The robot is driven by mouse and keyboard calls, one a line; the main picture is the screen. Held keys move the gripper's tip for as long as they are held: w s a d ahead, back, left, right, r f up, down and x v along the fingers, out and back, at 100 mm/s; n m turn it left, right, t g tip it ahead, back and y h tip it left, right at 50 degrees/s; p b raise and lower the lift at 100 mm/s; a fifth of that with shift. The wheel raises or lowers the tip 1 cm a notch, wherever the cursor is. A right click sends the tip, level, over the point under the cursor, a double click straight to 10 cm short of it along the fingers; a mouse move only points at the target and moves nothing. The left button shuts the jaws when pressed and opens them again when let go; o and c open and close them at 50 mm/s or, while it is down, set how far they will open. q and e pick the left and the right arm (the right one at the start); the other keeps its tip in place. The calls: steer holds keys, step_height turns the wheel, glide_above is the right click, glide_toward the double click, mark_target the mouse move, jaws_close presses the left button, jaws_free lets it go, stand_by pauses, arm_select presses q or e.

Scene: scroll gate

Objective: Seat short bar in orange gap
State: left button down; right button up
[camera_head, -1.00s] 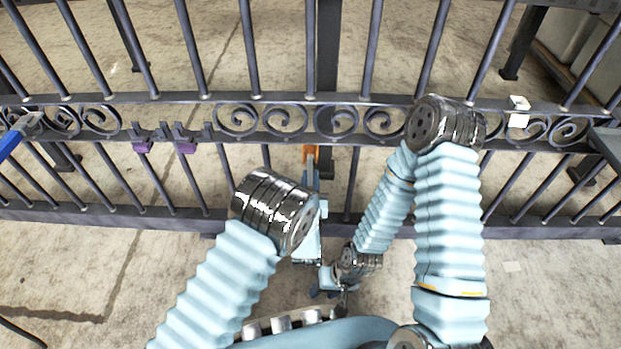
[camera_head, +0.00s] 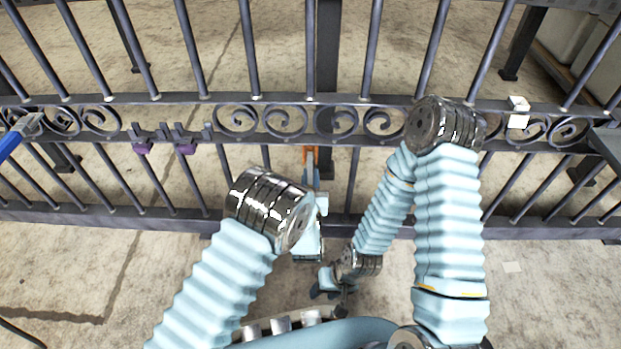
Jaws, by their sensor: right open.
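An orange piece (camera_head: 310,151) shows at the lower rail of the scroll gate (camera_head: 400,98), just left of its middle post. My left arm bends in front of the gate, and its left gripper (camera_head: 310,176) points up at the orange piece. It is small and partly hidden by my arm, so I cannot tell whether it is shut or touching. My right gripper (camera_head: 323,287) is low in the middle, below the gate, open with nothing visible in it. I cannot make out the short bar for certain.
Two purple pieces (camera_head: 185,148) with dark uprights sit on the lower rail at left. A blue-handled grey part (camera_head: 22,132) is at the far left edge. A white block (camera_head: 518,112) sits on the scroll band at right. Concrete floor in front is mostly clear.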

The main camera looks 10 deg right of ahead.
arm_select(q)
steer(key=shift+w+d+r, duration=0.15)
steer(key=shift+w, duration=0.4)
steer(key=c, duration=1)
jaws_free()
steer(key=shift+o, duration=0.2)
